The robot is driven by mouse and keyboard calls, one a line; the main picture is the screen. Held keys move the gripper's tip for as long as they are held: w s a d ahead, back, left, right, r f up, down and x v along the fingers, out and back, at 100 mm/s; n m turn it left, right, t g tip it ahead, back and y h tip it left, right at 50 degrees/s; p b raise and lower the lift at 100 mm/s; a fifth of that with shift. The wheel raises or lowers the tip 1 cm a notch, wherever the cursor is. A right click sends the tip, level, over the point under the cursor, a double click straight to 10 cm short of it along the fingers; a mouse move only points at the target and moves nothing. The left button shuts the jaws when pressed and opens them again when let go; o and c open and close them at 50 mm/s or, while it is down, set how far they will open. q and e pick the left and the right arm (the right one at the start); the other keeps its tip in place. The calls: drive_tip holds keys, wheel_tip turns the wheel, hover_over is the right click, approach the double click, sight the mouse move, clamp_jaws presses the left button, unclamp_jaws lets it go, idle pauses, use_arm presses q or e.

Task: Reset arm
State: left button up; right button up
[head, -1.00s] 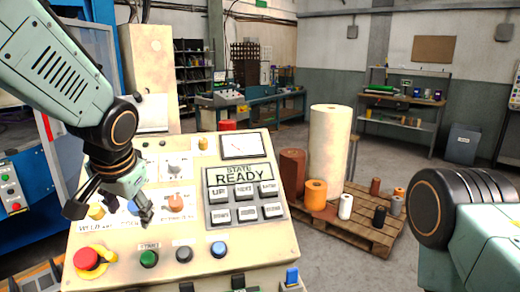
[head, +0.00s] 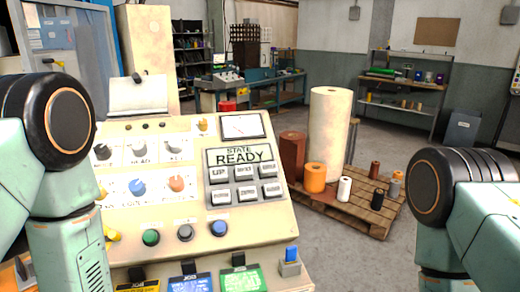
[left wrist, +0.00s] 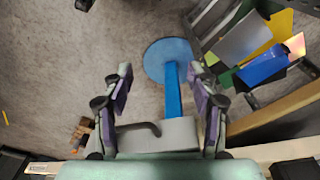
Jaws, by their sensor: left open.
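My left gripper (left wrist: 160,100) shows in the left wrist view with its two fingers apart and nothing between them. It points down toward the grey floor. In the head view only my left arm's upper links show at the left edge; its gripper is out of that view. My right arm's links show at the right edge of the head view, and its gripper is not seen. The control panel (head: 105,220) stands in front of me, with its READY display (head: 240,156) and several knobs and buttons clear of any gripper.
A wooden pallet (head: 375,225) at the right holds a tall pale roll (head: 327,125), an orange roll (head: 315,178) and several smaller ones. A workbench (head: 410,90) stands behind. In the left wrist view, a round blue base (left wrist: 170,50) lies beyond the open fingers.

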use_arm(q)
drive_tip(key=s+f+n+g, duration=0.1)
drive_tip(key=s+f, duration=0.3)
drive_tip(key=s, duration=0.9)
wheel_tip(320, 180, down, 14)
drive_tip(key=w+b, duration=0.1)
drive_tip(key=b, duration=1.2)
drive_tip(key=shift+a+r+b, duration=0.25)
drive_tip(key=shift+a+b, duration=0.05)
drive_tip(key=shift+a, duration=0.05)
drive_tip(key=shift+s, duration=0.1)
drive_tip(key=shift+r, duration=0.15)
